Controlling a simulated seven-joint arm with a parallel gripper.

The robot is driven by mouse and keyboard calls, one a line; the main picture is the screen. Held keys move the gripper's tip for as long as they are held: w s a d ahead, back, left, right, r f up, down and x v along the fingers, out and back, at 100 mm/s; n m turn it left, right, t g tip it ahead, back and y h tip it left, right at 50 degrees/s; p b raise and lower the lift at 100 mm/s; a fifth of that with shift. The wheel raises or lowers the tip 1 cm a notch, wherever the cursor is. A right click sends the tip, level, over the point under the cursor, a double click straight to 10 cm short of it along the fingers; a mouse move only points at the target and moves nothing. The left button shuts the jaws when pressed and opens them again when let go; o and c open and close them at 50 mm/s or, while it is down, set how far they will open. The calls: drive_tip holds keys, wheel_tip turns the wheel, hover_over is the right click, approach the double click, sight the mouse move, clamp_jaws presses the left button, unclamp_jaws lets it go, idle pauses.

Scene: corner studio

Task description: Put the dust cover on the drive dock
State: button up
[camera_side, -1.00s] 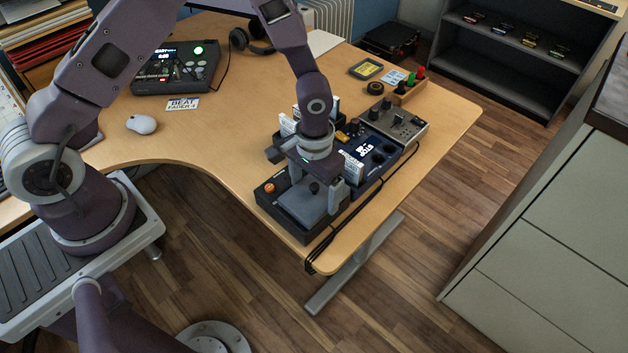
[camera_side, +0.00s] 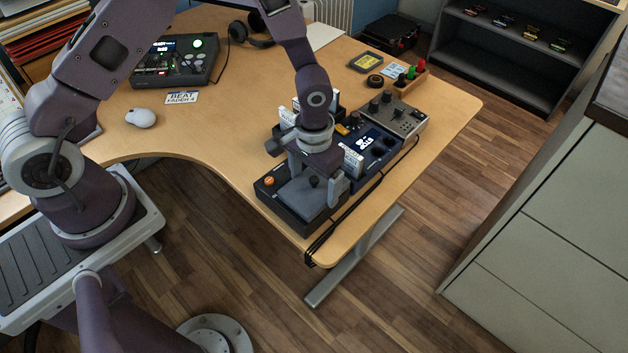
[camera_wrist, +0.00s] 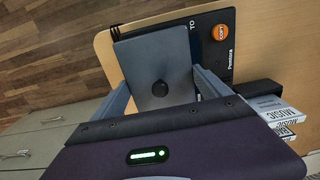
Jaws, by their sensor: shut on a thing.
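In the side view the cover (camera_side: 300,196) is over the near part of the black drive dock (camera_side: 270,195), which has an orange button. In the wrist view the cover (camera_wrist: 140,60) lies level over one end of the dock (camera_wrist: 229,65), hiding part of its lettering. My gripper (camera_side: 315,177) points down over the cover, its fingers shut on the cover at two opposite sides. The fingers also show in the wrist view (camera_wrist: 160,90). Whether the cover touches the dock all round is hidden.
A blue device (camera_side: 376,150) with a lit screen and a grey knobbed box (camera_side: 398,117) stand close behind the dock. White labelled boxes (camera_side: 352,161) are close beside my gripper. Cables (camera_side: 325,238) hang over the table's near edge.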

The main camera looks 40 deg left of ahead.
sight(314, 179)
drive_tip(key=shift+f, duration=0.6)
drive_tip(key=o, duration=1.1)
drive_tip(key=shift+r, duration=5.5)
